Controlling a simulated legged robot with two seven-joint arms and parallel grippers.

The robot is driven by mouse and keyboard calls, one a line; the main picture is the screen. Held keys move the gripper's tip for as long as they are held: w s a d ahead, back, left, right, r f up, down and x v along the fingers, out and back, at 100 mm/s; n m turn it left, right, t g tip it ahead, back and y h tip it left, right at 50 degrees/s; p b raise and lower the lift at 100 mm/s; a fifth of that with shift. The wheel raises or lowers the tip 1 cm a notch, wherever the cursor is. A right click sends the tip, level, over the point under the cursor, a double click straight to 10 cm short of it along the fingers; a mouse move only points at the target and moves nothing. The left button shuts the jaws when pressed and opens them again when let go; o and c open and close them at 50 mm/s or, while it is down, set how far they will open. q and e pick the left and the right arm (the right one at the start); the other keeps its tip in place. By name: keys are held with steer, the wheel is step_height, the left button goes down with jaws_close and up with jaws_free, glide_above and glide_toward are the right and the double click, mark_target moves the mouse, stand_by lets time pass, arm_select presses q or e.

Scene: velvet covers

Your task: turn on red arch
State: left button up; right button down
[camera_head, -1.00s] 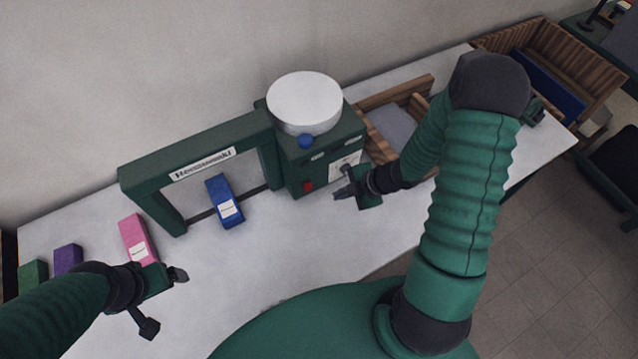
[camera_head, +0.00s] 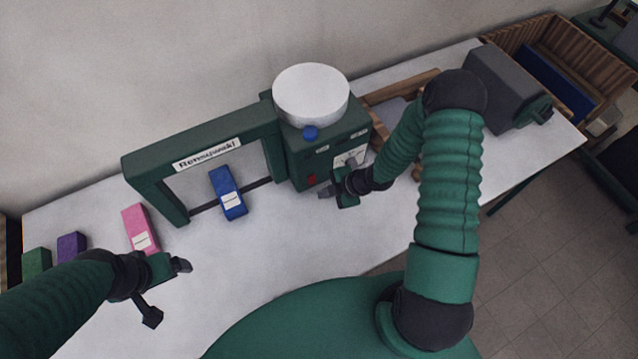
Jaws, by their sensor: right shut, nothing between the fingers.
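A dark green arch machine (camera_head: 205,140) with a white label stands on the table. No red arch shows. A control box with a round white top (camera_head: 311,95) joins its right end. A small red switch (camera_head: 311,180) sits low on the box's front, and a blue knob (camera_head: 310,133) sits under the white top. My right gripper (camera_head: 326,192) is shut and empty, its tip just right of and below the red switch; I cannot tell if they touch. My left gripper (camera_head: 166,292) is open and empty over the table at the lower left.
A blue block (camera_head: 228,193) lies under the arch. Pink (camera_head: 140,228), purple (camera_head: 71,246) and green (camera_head: 36,258) blocks lie to the left. A wooden tray (camera_head: 385,95), a grey case (camera_head: 505,88) and a wooden crate (camera_head: 597,58) are at the right. The table's (camera_head: 262,255) front middle is clear.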

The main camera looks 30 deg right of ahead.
mark_target(312, 179)
steer(key=w+p, duration=0.1)
steer(key=w, duration=0.2)
steer(key=shift+w+d+f+p, duration=0.1)
steer(key=shift+w+p, duration=0.2)
steer(key=shift+w, duration=0.1)
